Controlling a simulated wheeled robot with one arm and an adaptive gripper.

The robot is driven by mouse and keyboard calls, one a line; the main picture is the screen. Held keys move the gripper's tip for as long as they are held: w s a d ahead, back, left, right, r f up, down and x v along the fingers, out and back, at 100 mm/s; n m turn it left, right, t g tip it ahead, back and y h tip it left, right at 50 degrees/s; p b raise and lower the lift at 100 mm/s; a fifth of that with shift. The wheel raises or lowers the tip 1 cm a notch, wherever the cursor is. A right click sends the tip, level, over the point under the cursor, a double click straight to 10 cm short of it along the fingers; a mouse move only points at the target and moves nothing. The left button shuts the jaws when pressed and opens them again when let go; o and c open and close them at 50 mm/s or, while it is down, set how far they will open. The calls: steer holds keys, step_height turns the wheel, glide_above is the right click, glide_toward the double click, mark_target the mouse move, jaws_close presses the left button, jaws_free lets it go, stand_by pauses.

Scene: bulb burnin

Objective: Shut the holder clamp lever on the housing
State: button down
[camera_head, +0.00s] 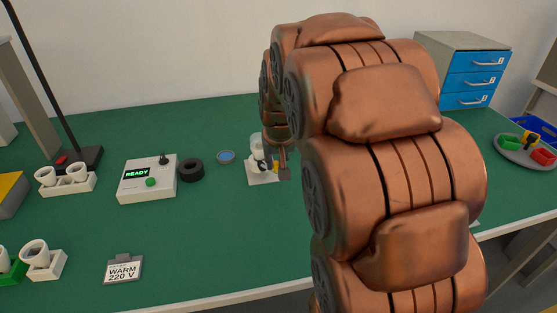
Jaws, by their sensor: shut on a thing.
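The housing (257,176) is a small white holder on the green table, left of my arm, with a rounded white top. A small yellow part at its right side (276,165) looks like the clamp lever. My gripper (283,174) points down at the right side of the housing and is shut on what seems to be this lever. My arm hides part of this area. The lever's exact angle is too small to tell.
A white control box (135,192) reads READY. White socket blocks (66,184) and a WARM 220 V sign (123,269) stand left. The table's front middle is clear.

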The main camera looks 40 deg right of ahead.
steer(key=shift+s+a+m+g+h, duration=0.1)
steer(key=shift+a+m+g+h, duration=0.3)
steer(key=shift+m, duration=0.7)
steer(key=shift+a, duration=0.15)
steer(key=c, duration=1.1)
jaws_free()
steer(key=v, duration=1.2)
